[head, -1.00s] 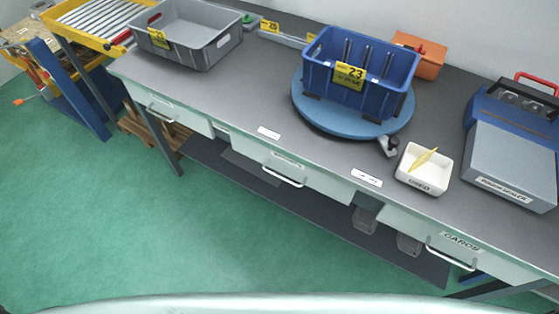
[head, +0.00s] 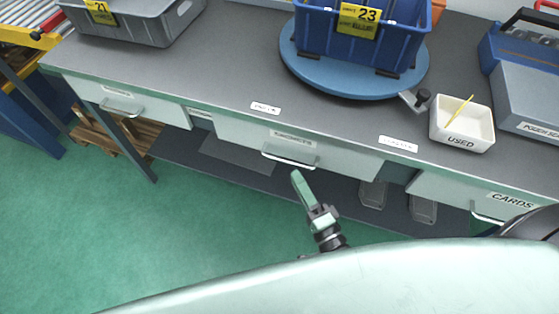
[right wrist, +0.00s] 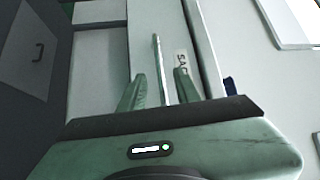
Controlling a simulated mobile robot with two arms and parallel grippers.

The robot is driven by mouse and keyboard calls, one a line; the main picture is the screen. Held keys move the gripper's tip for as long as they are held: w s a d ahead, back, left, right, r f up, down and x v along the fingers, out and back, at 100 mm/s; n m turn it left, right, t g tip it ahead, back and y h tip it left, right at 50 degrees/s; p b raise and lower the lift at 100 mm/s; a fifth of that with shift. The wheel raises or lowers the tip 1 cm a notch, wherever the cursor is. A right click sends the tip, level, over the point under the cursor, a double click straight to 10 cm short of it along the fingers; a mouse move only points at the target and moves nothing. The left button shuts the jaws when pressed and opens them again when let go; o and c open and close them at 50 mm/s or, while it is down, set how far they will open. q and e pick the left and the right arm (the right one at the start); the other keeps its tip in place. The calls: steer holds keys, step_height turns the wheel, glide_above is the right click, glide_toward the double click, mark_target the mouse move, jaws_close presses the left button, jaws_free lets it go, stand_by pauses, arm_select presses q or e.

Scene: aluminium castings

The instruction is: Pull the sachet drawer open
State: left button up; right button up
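The sachet drawer (head: 235,132) is the middle drawer under the bench, its pale front closed and labelled "SACHETS". Its bar handle (head: 289,161) runs across the front below the label. My right gripper (head: 297,174) is just in front of and below this handle, pointing at it. In the right wrist view, the two green fingers of the right gripper (right wrist: 158,88) are apart, with the handle (right wrist: 158,62) showing between them and gaps on both sides. Part of the drawer label (right wrist: 182,64) shows beside the right finger. My left gripper is not in view.
The cards drawer (head: 450,193) is to the right and another drawer (head: 165,110) to the left. On the bench (head: 225,60) are a blue bin (head: 400,45) on a round turntable (head: 330,84), a white dish (head: 482,139) and a grey bin (head: 135,28). A dark shelf (head: 345,195) lies below.

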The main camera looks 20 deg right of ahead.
mark_target(287, 161)
steer(key=x, duration=0.6)
steer(key=shift+w+p, duration=0.3)
steer(key=shift+p, duration=0.05)
jaws_close()
stand_by(1.1)
